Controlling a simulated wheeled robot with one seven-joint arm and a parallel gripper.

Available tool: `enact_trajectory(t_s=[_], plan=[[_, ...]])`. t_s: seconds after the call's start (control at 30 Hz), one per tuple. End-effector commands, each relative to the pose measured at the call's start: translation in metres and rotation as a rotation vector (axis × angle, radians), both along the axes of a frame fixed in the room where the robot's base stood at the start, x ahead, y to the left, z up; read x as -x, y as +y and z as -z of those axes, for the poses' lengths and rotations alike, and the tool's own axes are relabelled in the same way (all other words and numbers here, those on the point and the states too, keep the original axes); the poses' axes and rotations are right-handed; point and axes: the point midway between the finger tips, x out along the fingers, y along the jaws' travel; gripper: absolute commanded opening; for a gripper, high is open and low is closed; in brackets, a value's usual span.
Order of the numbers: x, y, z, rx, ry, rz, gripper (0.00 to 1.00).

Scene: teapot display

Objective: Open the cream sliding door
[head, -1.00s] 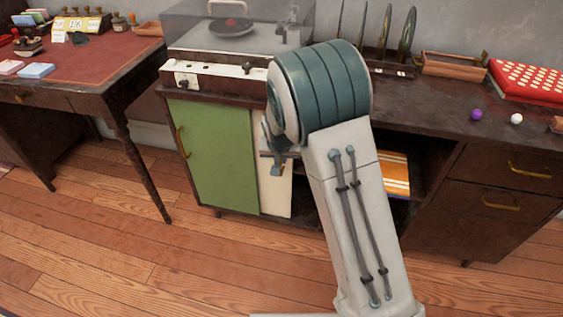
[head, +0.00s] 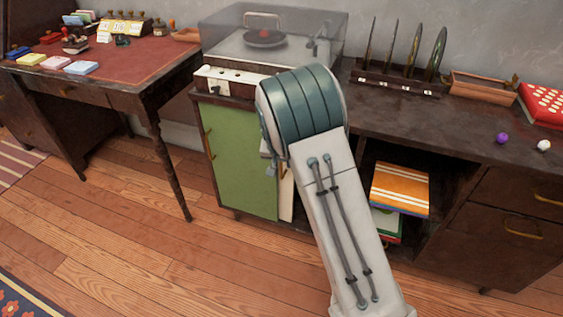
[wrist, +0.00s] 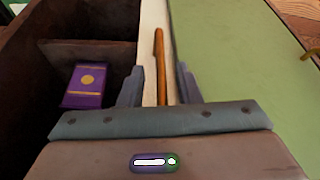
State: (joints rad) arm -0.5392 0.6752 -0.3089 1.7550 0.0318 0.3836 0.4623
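The cream door (head: 287,207) is a narrow upright strip beside the green door (head: 240,165), partly behind it. In the wrist view the cream door (wrist: 151,22) lies between the green door (wrist: 225,65) and a dark open compartment. Its slim brass-brown handle (wrist: 160,62) runs down between the two fingers of my gripper (wrist: 160,88). The fingers are apart, with a gap on each side of the handle. The handle's lower end is hidden by my gripper. In the head view my arm covers most of my gripper.
The open shelf right of the doors holds an orange-striped sleeve (head: 400,189); a purple item (wrist: 86,86) lies in the compartment. A turntable (head: 264,38) under a clear cover stands on top. A red-topped desk (head: 110,62) is at left. The wooden floor in front is clear.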

Motion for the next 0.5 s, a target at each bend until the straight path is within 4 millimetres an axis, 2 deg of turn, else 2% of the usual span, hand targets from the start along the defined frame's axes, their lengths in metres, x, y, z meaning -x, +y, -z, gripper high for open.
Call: enact_trajectory(t_s=[0.27, 0.37, 0.5], plan=[[0.002, 0.002, -0.004, -0.001, -0.001, -0.004, 0.31], [0.005, 0.003, -0.015, -0.001, -0.002, -0.004, 0.31], [0.016, 0.005, -0.043, -0.003, -0.004, -0.004, 0.31]])
